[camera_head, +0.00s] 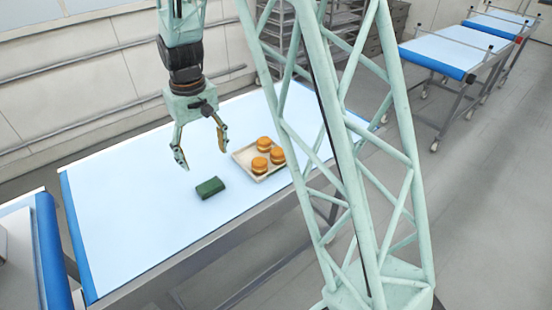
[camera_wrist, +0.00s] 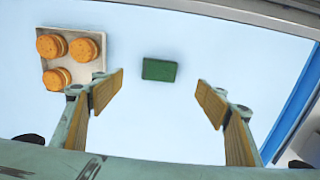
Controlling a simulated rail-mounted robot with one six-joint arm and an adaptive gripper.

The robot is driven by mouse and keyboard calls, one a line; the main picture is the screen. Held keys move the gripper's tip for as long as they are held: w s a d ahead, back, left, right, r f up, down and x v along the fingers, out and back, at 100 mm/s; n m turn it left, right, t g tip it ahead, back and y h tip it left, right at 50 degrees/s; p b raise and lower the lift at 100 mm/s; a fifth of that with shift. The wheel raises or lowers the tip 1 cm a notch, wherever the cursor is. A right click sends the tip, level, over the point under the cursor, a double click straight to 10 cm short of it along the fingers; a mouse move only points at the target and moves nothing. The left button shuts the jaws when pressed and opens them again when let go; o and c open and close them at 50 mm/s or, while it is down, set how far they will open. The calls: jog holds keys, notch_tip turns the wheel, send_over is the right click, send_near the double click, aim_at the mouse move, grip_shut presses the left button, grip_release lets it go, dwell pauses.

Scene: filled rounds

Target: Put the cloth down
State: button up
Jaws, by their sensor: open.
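The cloth (camera_head: 210,188) is a dark green folded block lying on the light blue table top (camera_head: 130,215). In the wrist view the cloth (camera_wrist: 159,69) lies flat beyond the fingertips, between them from left to right and touching neither. My gripper (camera_head: 204,152) is open and empty above the table, up and slightly left of the cloth in the head view. Its two fingers also show spread wide in the wrist view (camera_wrist: 158,95).
A pale tray (camera_head: 246,149) with three round orange-brown filled buns (camera_head: 264,144) stands right of the cloth. The tray (camera_wrist: 58,83) is at the left in the wrist view. The table's left part is clear. My lattice column crosses the head view. Other blue-topped tables (camera_head: 445,48) stand at back right.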

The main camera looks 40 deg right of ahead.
jog(key=s+r+t, duration=0.2)
jog(key=s+r, duration=1.4)
jog(key=r, duration=0.5)
jog(key=s+r, duration=0.3)
jog(key=s, duration=0.8)
jog(key=s+r+t, duration=0.1)
jog(key=s+r, duration=0.2)
jog(key=s, duration=0.9)
jog(key=shift+s+r+m, duration=0.25)
jog(key=shift+s+m, duration=0.05)
notch_tip(320, 180, down, 17)
jog(key=b, duration=1.7)
jog(key=shift+t, duration=0.3)
jog(key=shift+c, duration=0.5)
